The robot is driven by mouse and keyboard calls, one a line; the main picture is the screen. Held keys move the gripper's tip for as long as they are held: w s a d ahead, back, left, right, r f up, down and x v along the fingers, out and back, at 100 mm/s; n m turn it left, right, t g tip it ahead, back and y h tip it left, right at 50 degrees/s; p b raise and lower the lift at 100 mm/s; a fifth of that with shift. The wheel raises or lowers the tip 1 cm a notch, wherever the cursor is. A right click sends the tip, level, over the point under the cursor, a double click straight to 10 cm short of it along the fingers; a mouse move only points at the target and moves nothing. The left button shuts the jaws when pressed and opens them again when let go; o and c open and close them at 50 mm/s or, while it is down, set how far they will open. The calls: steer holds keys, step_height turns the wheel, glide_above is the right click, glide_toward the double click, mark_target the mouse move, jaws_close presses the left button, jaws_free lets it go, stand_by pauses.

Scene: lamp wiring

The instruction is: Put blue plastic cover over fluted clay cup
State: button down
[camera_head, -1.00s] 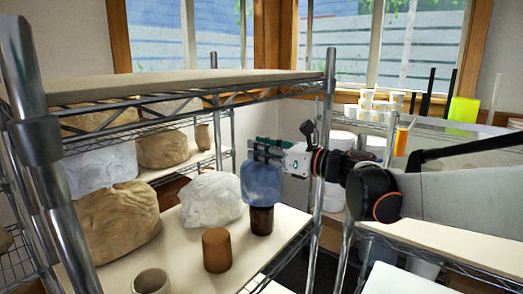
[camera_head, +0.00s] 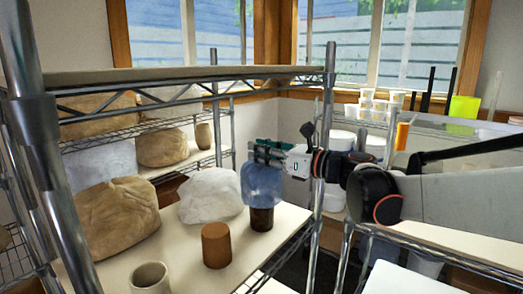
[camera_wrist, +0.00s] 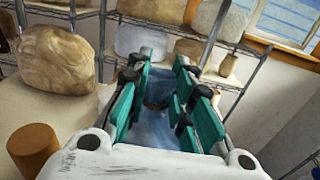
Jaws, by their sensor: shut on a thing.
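The blue plastic cover (camera_head: 262,184) is a translucent bag-like piece. It hangs upright around the upper part of the dark brown clay cup (camera_head: 261,220), whose lower part shows below the cover's rim. The cup stands on the shelf board; its fluting is too small to make out. My gripper (camera_head: 266,152) reaches in from the right, shut on the top of the cover. In the wrist view, the green-padded fingers (camera_wrist: 165,85) have the blue cover (camera_wrist: 160,132) between and beneath them. The cup's upper part is largely hidden by the cover.
A plain brown cylinder (camera_head: 216,245) and a pale cup (camera_head: 150,278) stand nearer on the same board (camera_head: 190,275). A white wrapped lump (camera_head: 211,195) is close left of the cover. A shelf post (camera_head: 322,150) stands to its right, and an upper shelf (camera_head: 190,73) is overhead.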

steer(key=shift+s+f+b, duration=0.1)
steer(key=shift+f+b, duration=0.3)
steer(key=shift+f, duration=0.35)
steer(key=shift+f+b, duration=2.6)
steer(key=shift+f, duration=0.9)
steer(key=shift+f+b, duration=0.3)
steer(key=shift+f, duration=0.05)
steer(key=c, duration=1.3)
jaws_free()
steer(key=shift+c, duration=0.2)
